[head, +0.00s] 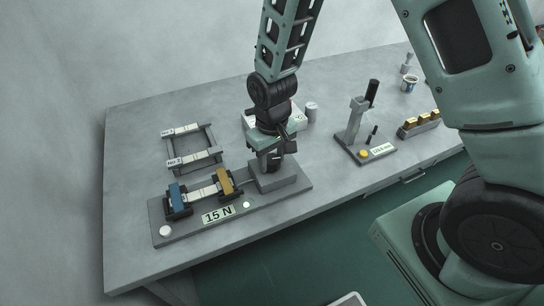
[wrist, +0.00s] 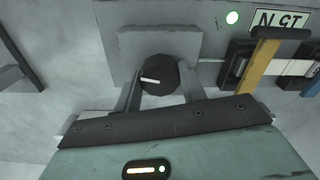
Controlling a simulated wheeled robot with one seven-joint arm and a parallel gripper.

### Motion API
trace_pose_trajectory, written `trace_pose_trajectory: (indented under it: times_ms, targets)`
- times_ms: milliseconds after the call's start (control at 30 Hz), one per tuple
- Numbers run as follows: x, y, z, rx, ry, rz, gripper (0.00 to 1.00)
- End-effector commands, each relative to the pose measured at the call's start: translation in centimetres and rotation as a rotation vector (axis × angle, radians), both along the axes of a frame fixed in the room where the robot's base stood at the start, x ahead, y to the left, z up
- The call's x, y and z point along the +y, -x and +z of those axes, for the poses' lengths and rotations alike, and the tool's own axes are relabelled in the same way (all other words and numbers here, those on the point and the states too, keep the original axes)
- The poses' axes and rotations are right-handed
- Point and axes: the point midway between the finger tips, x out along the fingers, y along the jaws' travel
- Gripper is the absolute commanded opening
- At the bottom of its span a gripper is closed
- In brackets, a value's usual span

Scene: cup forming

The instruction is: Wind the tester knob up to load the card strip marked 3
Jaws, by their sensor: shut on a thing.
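The tester (head: 160,208) is a long grey base with a blue clamp (head: 178,199) and a yellow clamp (head: 225,183). A pale card strip (head: 202,192) spans the two clamps; I cannot read a number on it. A plate on the base reads 15 N (head: 217,214). My gripper (head: 271,164) points down at the grey block at the tester's right end. In the wrist view the black tester knob (wrist: 158,74) sits between my two fingers, which are shut on it. Its white pointer line lies nearly level.
A rack (head: 212,143) behind the tester holds strips marked No.1 (head: 180,130) and No.2 (head: 188,160). A stand with a black handle (head: 372,93), a block with brass pieces (head: 420,124) and a cup (head: 409,83) are at the right.

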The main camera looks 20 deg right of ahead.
Motion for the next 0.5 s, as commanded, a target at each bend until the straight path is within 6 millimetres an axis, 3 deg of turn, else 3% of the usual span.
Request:
trace_pose_trajectory:
  times_ms: [500]
  targets:
    - [0.01, -0.15, 0.08, -0.004, -0.001, -0.043, 0.18]
